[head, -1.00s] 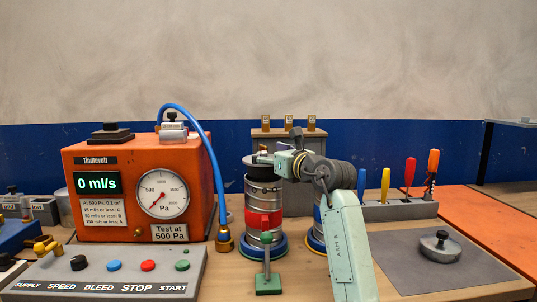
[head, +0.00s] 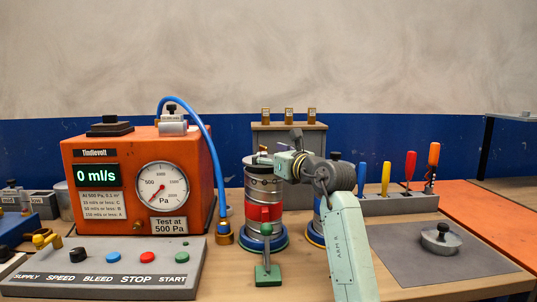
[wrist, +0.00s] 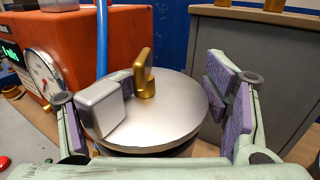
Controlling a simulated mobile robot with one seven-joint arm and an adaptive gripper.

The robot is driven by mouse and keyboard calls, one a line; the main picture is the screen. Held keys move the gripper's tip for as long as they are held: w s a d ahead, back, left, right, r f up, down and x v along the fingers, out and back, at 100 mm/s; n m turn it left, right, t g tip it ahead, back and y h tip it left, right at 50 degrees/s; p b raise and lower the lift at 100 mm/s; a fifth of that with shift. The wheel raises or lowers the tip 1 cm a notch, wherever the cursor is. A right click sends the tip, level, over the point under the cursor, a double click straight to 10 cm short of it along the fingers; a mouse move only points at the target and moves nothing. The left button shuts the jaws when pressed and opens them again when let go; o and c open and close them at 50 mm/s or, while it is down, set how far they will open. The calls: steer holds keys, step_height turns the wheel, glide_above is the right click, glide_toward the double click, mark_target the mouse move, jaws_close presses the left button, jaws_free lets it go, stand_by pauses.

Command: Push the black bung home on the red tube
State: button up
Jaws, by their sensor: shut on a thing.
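The red tube (head: 264,212) is a silver spiral duct with a red band, standing upright on a blue ring foot. The bung (wrist: 172,118) sits at its top. In the wrist view its silver round face is up, with a grey block and a brass tab on it and a dark rim just below. My gripper (wrist: 152,112) has its purple-padded fingers on either side of the bung and is shut on it. In the head view my gripper (head: 264,158) is at the tube's top. How deep the bung sits is hard to tell.
An orange tester (head: 140,185) reading 0 ml/s stands left, with a blue hose (head: 208,150). A green clamp stand (head: 267,270) is in front of the tube. A second tube (head: 317,232) is partly hidden behind my arm. A metal lid (head: 440,240) lies on a grey mat at right.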

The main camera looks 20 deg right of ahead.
steer(key=shift+f+b, duration=0.55)
steer(key=shift+f, duration=0.4)
steer(key=o, duration=1.7)
steer(key=shift+r, duration=0.1)
steer(key=v, duration=1.2)
